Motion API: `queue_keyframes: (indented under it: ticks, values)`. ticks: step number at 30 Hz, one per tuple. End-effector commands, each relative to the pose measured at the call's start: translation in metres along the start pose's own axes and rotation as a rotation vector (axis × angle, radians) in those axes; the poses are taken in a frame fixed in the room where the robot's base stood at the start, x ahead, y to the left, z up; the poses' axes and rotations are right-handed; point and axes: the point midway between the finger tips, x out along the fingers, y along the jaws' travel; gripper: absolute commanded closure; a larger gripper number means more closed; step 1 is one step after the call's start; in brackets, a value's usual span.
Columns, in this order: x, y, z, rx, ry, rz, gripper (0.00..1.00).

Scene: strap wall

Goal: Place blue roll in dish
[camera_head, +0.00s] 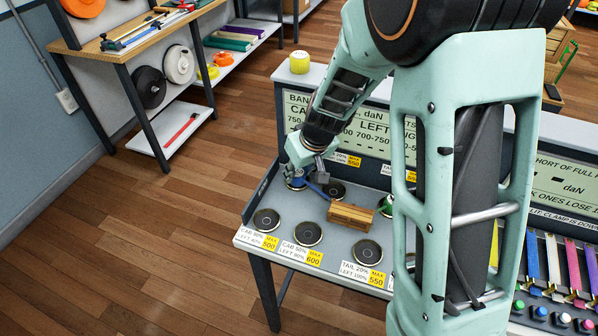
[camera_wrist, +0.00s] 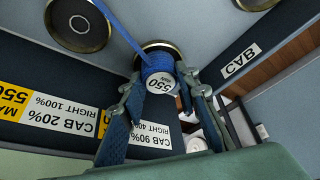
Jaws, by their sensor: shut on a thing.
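My gripper (camera_head: 316,174) is at the back left of the grey bench. A blue strap tail (camera_wrist: 122,25) runs from the roll toward the upper left. A dark dish with a brass rim (camera_wrist: 176,47) lies right behind the roll; I cannot tell whether they touch. In the head view the blue roll (camera_head: 311,187) is partly hidden by my gripper, beside the back-left dish (camera_head: 295,184).
Other dishes stand close by: back middle (camera_head: 336,189), front left (camera_head: 266,219), front middle (camera_head: 308,233) and front right (camera_head: 367,252). A wooden block (camera_head: 350,215) lies between the rows, with something green (camera_head: 386,205) to its right. A label board (camera_head: 350,125) rises behind.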

Motion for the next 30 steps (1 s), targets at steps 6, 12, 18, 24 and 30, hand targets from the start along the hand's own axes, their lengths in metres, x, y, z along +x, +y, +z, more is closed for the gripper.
queue_keyframes:
  ticks: [6, 12, 18, 24, 30]
  values:
    - [0.000, 0.000, 0.000, 0.000, 0.002, 0.001, 0.95]
    - [0.005, 0.000, 0.002, 0.000, 0.002, 0.001, 0.95]
    - [0.003, 0.000, 0.001, 0.000, 0.002, 0.001, 0.53]
    - [0.003, 0.000, 0.001, 0.000, 0.002, 0.001, 0.53]
    - [-0.006, 0.000, -0.001, 0.000, 0.004, 0.001, 0.53]
